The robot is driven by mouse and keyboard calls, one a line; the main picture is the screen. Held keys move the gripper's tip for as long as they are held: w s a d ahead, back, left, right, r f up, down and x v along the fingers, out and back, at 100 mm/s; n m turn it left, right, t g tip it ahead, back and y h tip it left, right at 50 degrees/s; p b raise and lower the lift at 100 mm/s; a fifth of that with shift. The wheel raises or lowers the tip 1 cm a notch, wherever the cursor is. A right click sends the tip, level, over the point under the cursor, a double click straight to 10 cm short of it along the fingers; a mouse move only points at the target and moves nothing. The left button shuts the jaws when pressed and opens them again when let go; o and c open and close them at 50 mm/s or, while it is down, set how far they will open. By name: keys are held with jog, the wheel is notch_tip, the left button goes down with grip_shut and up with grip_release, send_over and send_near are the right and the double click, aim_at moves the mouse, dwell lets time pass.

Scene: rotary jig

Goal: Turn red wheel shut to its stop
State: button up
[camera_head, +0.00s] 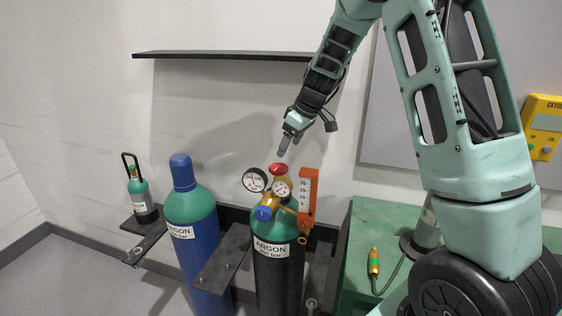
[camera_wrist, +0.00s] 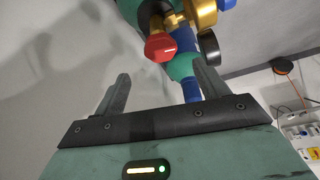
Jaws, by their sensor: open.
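The red wheel (camera_head: 278,168) sits on top of the brass regulator on the argon cylinder. In the wrist view the red wheel (camera_wrist: 160,47) shows ahead of and between the two fingers, apart from them. My gripper (camera_head: 284,151) is just above the wheel in the head view; the fingers point down toward it. In the wrist view my gripper (camera_wrist: 160,86) has its fingers spread wide with nothing between them. The brass regulator (camera_head: 270,202) carries two round gauges and a blue knob (camera_head: 264,213). The green-and-black argon cylinder (camera_head: 276,275) stands below.
An orange flowmeter (camera_head: 307,197) stands right beside the regulator. A blue cylinder (camera_head: 195,245) and a small cylinder (camera_head: 140,195) stand to the left. A dark shelf (camera_head: 225,55) is on the wall above. A green bench (camera_head: 365,225) is at the right.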

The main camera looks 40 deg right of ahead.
aim_at(279, 167)
jog(key=p+x, duration=0.1)
jog(key=x, duration=0.7)
jog(key=shift+w+a+f, duration=0.1)
jog(key=shift+f, duration=0.1)
jog(key=c, duration=1)
